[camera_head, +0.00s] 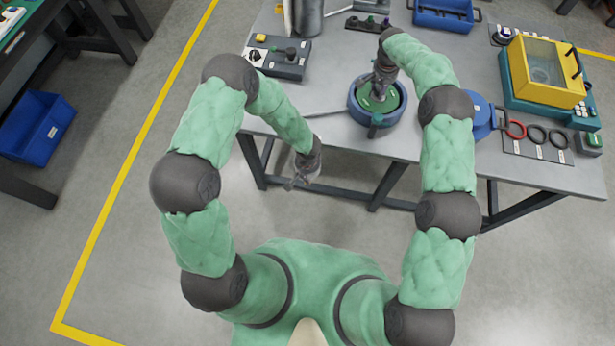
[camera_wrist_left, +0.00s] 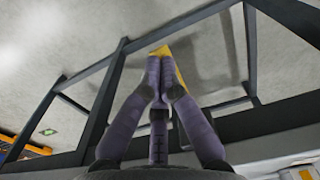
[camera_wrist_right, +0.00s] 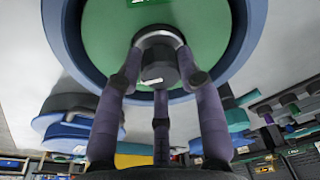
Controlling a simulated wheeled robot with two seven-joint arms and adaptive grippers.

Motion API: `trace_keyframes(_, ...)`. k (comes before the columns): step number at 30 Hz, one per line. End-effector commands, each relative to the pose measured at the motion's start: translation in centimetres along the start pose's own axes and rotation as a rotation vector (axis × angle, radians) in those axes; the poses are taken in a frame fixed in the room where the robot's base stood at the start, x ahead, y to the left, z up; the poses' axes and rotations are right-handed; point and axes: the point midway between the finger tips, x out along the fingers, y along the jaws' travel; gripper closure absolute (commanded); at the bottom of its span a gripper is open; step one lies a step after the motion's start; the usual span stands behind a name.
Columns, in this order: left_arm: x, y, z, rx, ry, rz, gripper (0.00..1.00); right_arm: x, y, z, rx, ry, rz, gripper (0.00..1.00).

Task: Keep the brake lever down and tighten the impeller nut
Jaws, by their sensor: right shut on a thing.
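The blue round housing (camera_head: 356,112) stands near the front edge of the table, with the green impeller (camera_head: 386,101) inside it. My right gripper (camera_head: 377,94) reaches down over its centre. In the right wrist view, its fingers are shut around the dark grey impeller nut (camera_wrist_right: 158,62) at the middle of the green disc. A thin grey bar (camera_head: 333,118), probably the brake lever, extends left from the housing; its height is unclear. My left gripper (camera_head: 293,186) is in front of the table edge, apart from the bar. Its fingertips meet in the left wrist view (camera_wrist_left: 160,88), with nothing visible between them.
A control box (camera_head: 278,58) sits left of the housing. A blue lid-like part (camera_head: 481,115) and several rings (camera_head: 537,133) lie to the right. A yellow tester (camera_head: 545,73) stands at back right. A blue tray (camera_head: 443,14) is at the back.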

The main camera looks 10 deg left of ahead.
Motion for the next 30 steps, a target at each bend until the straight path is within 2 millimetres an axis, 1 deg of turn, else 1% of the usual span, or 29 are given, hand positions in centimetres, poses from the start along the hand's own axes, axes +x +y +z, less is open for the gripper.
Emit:
trace_keyframes(6, 0.07, -0.05, 0.07, -0.001, -0.002, -0.001, 1.00, -0.04, -0.18, -0.12, 0.225, 0.005, 0.030, 0.92)
trace_keyframes(9, 0.06, -0.06, 0.06, -0.001, -0.002, -0.002, 1.00, -0.03, -0.12, -0.12, 0.311, 0.004, 0.044, 0.92)
trace_keyframes(13, 0.06, -0.08, 0.06, -0.001, -0.002, -0.002, 1.00, -0.07, -0.05, -0.18, 0.365, 0.005, 0.052, 0.92)
trace_keyframes(19, 0.05, -0.09, 0.04, -0.001, -0.001, -0.002, 1.00, -0.09, 0.02, -0.22, 0.369, 0.006, 0.053, 0.92)
trace_keyframes(20, 0.05, -0.09, 0.04, -0.001, -0.001, -0.002, 1.00, -0.10, 0.03, -0.23, 0.369, 0.006, 0.053, 0.60)
trace_keyframes(21, 0.05, -0.09, 0.04, -0.001, -0.001, -0.002, 1.00, -0.10, 0.04, -0.24, 0.369, 0.006, 0.053, 0.49)
trace_keyframes(23, 0.05, -0.09, 0.03, -0.001, -0.001, -0.002, 1.00, -0.10, 0.05, -0.23, 0.368, 0.006, 0.053, 0.32)
trace_keyframes(24, 0.05, -0.09, 0.03, -0.001, -0.001, -0.002, 1.00, -0.08, 0.05, -0.21, 0.368, 0.005, 0.053, 0.30)
trace_keyframes(30, 0.03, -0.08, -0.01, -0.001, 0.000, -0.002, 1.00, -0.04, 0.05, -0.12, 0.367, 0.003, 0.054, 0.30)
